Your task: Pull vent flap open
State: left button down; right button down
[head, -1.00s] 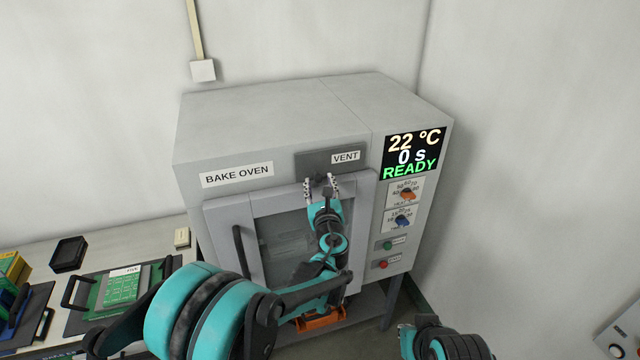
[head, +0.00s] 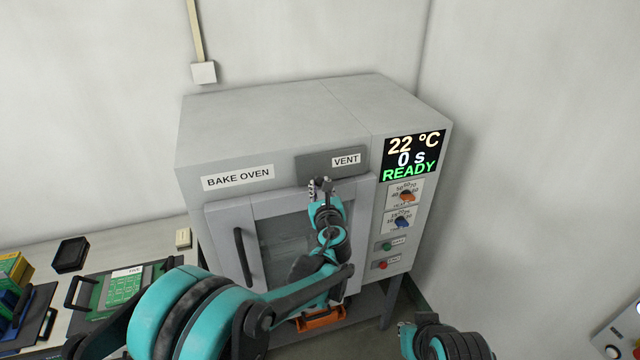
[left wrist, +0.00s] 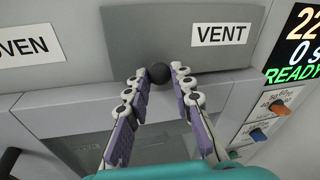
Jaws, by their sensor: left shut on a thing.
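The vent flap (head: 318,163) is a dark grey panel with a VENT label, high on the front of the bake oven (head: 270,110). It looks closed, lying against the oven front. In the left wrist view the flap (left wrist: 135,45) has a round black knob (left wrist: 158,73) at its lower edge. My left gripper (head: 321,185) is at that lower edge, and its fingers are shut on the knob, one on each side. In the head view the fingers mostly hide the knob.
The oven door with its dark handle (head: 243,256) is below the flap. To the right are a display (head: 411,155) reading READY, an orange knob (head: 407,196) and a blue knob (head: 403,222). A bench with trays (head: 105,292) stands at the left.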

pick_arm(q)
notch_tip(320, 180, up, 7)
jog(key=s+n+g+h+p, duration=0.1)
jog(key=s+g+p, duration=0.1)
jog(key=g+p, duration=0.5)
jog(key=shift+s+d+r+h+p, duration=0.15)
jog(key=shift+s+d+h+p, duration=0.25)
jog(key=shift+p, duration=0.45)
jog(key=shift+w, duration=0.1)
jog(key=c, duration=1.3)
grip_release()
jog(key=v, duration=1.2)
jog(key=shift+w, duration=0.15)
